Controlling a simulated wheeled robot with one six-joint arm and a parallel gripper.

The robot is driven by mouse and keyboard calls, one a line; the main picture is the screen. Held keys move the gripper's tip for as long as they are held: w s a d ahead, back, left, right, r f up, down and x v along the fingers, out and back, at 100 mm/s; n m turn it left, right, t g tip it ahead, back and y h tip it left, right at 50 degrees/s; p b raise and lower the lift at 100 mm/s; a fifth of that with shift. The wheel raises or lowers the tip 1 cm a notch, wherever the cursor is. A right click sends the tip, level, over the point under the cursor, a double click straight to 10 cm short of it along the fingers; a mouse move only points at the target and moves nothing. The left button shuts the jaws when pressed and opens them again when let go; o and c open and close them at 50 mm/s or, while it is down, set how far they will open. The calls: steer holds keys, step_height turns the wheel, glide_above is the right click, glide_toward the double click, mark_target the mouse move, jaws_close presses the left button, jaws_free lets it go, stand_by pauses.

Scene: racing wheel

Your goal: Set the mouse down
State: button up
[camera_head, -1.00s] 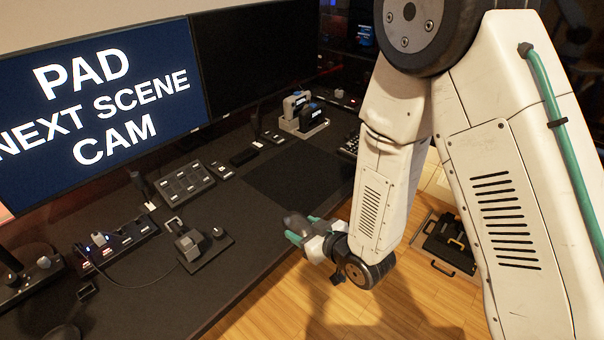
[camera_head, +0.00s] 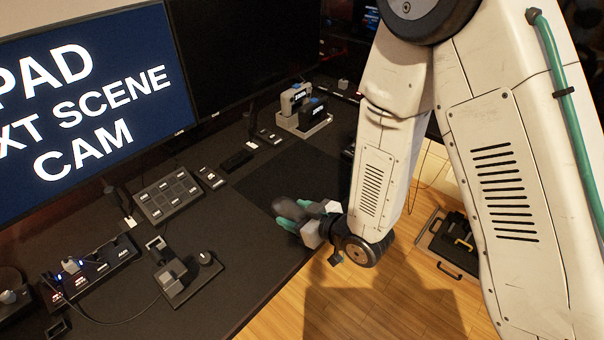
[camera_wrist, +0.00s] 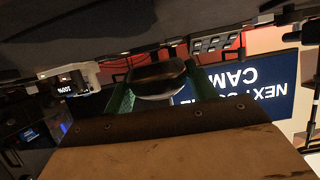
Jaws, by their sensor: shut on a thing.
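The mouse (camera_head: 290,208) is a dark rounded shape at the tip of my gripper (camera_head: 293,221). My gripper has green finger pads and is shut on the mouse. In the wrist view the mouse (camera_wrist: 158,77) sits between the two green fingers (camera_wrist: 160,92), dark on one face and pale along its edge. In the head view the gripper and mouse are over the front part of a dark square mat (camera_head: 280,172) on the black desk (camera_head: 215,290). I cannot tell how high above the mat the mouse is.
A keypad block (camera_head: 168,195) lies left of the mat. A joystick-like device (camera_head: 175,270) stands nearer the front left. A grey holder (camera_head: 303,122) with upright items stands behind the mat. Two monitors (camera_head: 85,110) line the back. A dark case (camera_head: 455,240) lies on the wooden floor.

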glide_above(320, 192)
steer(key=shift+f, duration=2.5)
steer(key=shift+f, duration=0.1)
steer(key=o, duration=1)
